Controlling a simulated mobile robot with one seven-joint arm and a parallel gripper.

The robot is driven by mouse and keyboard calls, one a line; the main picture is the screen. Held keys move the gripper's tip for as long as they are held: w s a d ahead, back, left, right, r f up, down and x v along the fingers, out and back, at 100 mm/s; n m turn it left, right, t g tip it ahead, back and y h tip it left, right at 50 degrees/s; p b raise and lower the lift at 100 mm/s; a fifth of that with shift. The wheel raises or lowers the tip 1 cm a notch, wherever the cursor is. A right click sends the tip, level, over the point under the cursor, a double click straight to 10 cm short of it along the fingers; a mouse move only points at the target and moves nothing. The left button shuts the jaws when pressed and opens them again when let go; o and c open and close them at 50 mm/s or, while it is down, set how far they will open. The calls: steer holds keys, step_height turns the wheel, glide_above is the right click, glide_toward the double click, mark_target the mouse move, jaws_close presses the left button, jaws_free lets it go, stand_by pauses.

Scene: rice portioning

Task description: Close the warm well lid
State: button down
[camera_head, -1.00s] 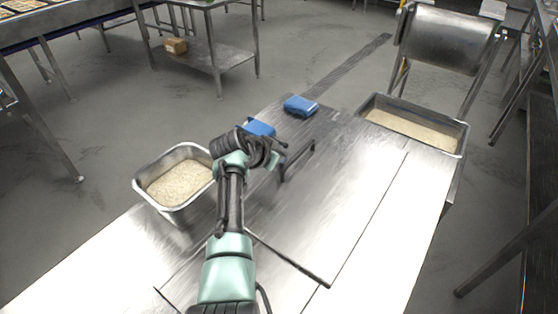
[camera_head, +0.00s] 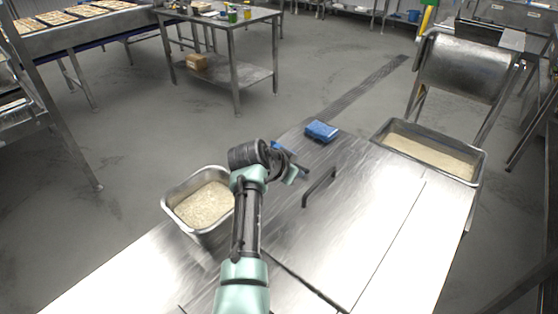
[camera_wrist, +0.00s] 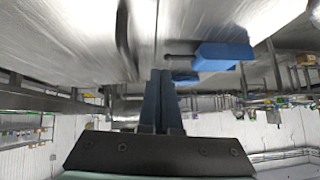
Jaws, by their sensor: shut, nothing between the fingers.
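The warm well lid (camera_head: 350,220) is a flat metal panel in the table top. It looks flush with the metal around it, with a dark gap along its near edge; whether it is fully down I cannot tell. Its dark bar handle (camera_head: 319,187) stands near its left side and also shows in the wrist view (camera_wrist: 123,40). My gripper (camera_head: 292,160) is just left of and beyond the handle, apart from it. In the wrist view its two dark blue fingers (camera_wrist: 160,75) are together and empty. My forearm hides part of the table's left side.
A blue block (camera_head: 321,131) lies at the table's far edge, close to my gripper. A metal pan of rice (camera_head: 185,218) is at the left edge; a grey pan of rice (camera_head: 475,180) is at the right. An upright metal panel (camera_head: 465,68) stands behind it.

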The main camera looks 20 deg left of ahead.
steer(key=v, duration=0.7)
steer(key=shift+a+r, duration=0.15)
steer(key=shift+r, duration=0.25)
